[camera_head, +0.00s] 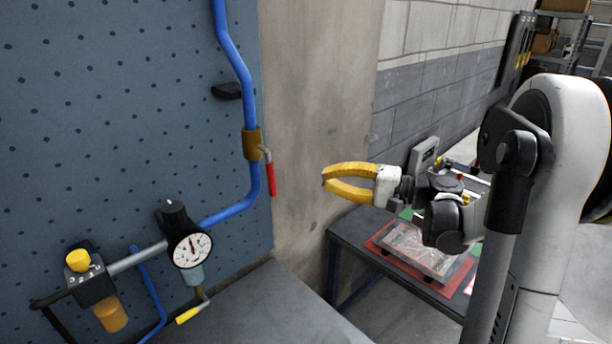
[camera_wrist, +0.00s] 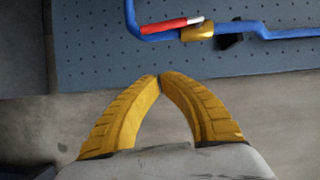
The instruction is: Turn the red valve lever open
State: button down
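The red valve lever (camera_head: 271,179) hangs down from a brass valve body (camera_head: 252,144) on the blue pipe (camera_head: 236,62). It lies roughly along the pipe run. In the wrist view the red lever (camera_wrist: 164,25) is near the top, beside the brass body (camera_wrist: 198,32). My gripper (camera_head: 324,178) has yellow fingers and is to the right of the lever, apart from it. In the wrist view the fingertips of my gripper (camera_wrist: 159,77) meet, with nothing between them. The lever is in plain sight in both views.
A blue pegboard (camera_head: 110,110) carries the pipe, a pressure gauge (camera_head: 190,249) and a yellow-knobbed regulator (camera_head: 84,268). A dark table (camera_head: 345,238) with a red tray (camera_head: 379,241) stands below my gripper. Open space lies between gripper and lever.

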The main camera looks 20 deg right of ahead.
jog(key=w+a, duration=0.3)
jog(key=a, duration=0.6)
jog(key=shift+w+a+f+b, duration=0.3)
jog(key=shift+a+f+b, duration=0.05)
jog(key=shift+s+a+f+b, duration=0.25)
jog(key=shift+s+a+b, duration=0.2)
jog(key=shift+a, duration=0.3)
